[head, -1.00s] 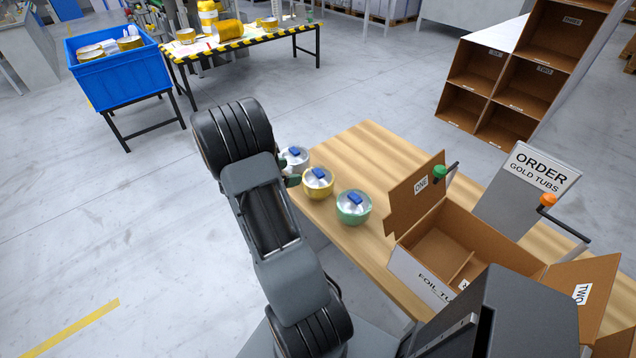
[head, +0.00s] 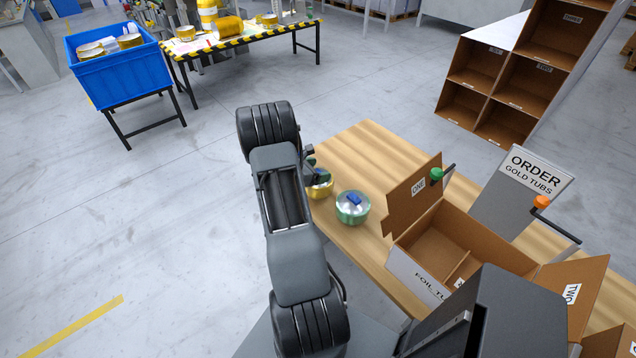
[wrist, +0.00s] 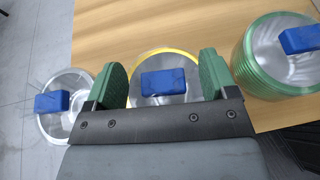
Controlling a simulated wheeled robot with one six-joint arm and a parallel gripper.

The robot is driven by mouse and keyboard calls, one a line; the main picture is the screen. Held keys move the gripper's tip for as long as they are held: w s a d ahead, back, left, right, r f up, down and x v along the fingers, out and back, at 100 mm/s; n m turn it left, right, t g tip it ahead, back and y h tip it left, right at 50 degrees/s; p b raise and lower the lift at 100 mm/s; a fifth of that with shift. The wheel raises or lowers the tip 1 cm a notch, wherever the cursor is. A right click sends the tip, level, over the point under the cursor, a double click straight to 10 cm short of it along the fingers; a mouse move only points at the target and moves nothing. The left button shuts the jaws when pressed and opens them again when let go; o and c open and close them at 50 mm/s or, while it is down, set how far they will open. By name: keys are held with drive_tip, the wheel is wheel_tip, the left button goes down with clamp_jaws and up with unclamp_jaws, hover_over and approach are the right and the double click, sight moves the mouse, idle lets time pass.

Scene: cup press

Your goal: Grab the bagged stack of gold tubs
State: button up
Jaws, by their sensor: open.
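The bagged stack of gold tubs (head: 322,190) stands on the wooden table, partly hidden behind my arm in the head view. In the wrist view the gold stack (wrist: 163,101) has a yellow rim and a blue clip (wrist: 163,83) on top. My gripper (wrist: 165,78) is open, with one green finger on each side of the gold stack's top. I cannot tell how far down the fingers reach or whether they touch it. In the head view my gripper (head: 311,172) is mostly hidden by my arm.
A green-rimmed stack (head: 352,207) stands right of the gold one. A silver stack (wrist: 65,103) stands to its left. A cardboard box (head: 440,245) with dividers and an order sign (head: 535,172) are further right on the table (head: 365,150).

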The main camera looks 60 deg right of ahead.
drive_tip(key=shift+d+f, duration=0.1)
drive_tip(key=shift+d, duration=0.1)
drive_tip(key=shift+c, duration=0.3)
drive_tip(key=c, duration=1.2)
